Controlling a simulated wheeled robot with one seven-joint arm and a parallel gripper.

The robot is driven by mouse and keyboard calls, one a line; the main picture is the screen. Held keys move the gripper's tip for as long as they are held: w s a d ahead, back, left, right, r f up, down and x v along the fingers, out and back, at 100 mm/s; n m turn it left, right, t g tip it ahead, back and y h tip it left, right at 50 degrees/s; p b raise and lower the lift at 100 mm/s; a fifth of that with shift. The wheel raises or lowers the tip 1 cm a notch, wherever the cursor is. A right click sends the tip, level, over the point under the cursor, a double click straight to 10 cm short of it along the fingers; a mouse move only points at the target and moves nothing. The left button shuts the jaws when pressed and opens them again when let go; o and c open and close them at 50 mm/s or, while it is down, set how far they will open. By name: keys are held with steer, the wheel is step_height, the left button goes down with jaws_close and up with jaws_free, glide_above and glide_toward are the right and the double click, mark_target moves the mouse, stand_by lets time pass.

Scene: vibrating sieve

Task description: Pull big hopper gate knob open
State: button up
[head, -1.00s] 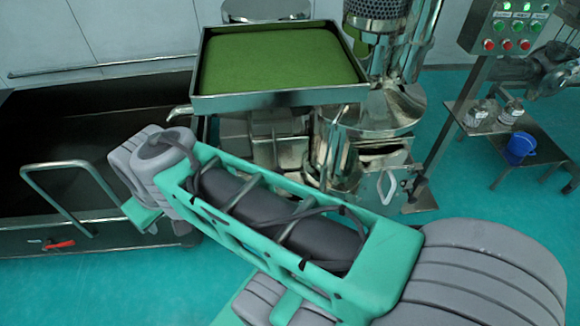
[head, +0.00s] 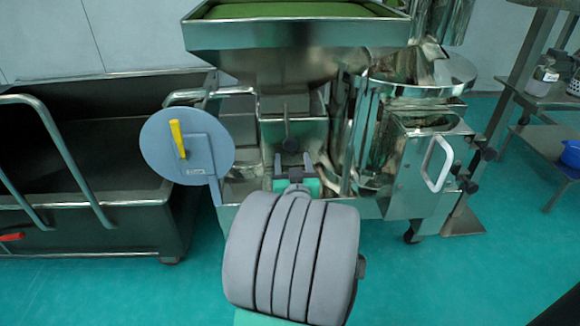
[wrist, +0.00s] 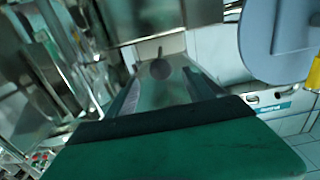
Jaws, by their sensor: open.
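The big hopper (head: 270,40) is a steel funnel holding green material at the top of the head view. Below its outlet, a small dark round knob on a short rod (head: 289,144) sticks out in front of the steel chute. In the wrist view the knob (wrist: 160,69) shows near the middle, beyond the fingertips and between their lines. My gripper (head: 293,163) is open and empty, just below and in front of the knob in the head view. Its two fingers also show in the wrist view (wrist: 163,88). I cannot tell the exact gap to the knob.
A grey disc (head: 165,145) with a yellow handle (head: 177,139) stands left of the gripper. A dark bin (head: 100,225) is further left. A steel box with a white handle (head: 437,163) is on the right. Green floor (head: 430,285) is clear in front.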

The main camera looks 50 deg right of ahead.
mark_target(291, 146)
steer(key=x, duration=0.7)
steer(key=shift+w+d+r+b, duration=0.15)
steer(key=shift+w+d+b, duration=0.1)
steer(key=shift+b, duration=0.15)
jaws_close()
stand_by(0.4)
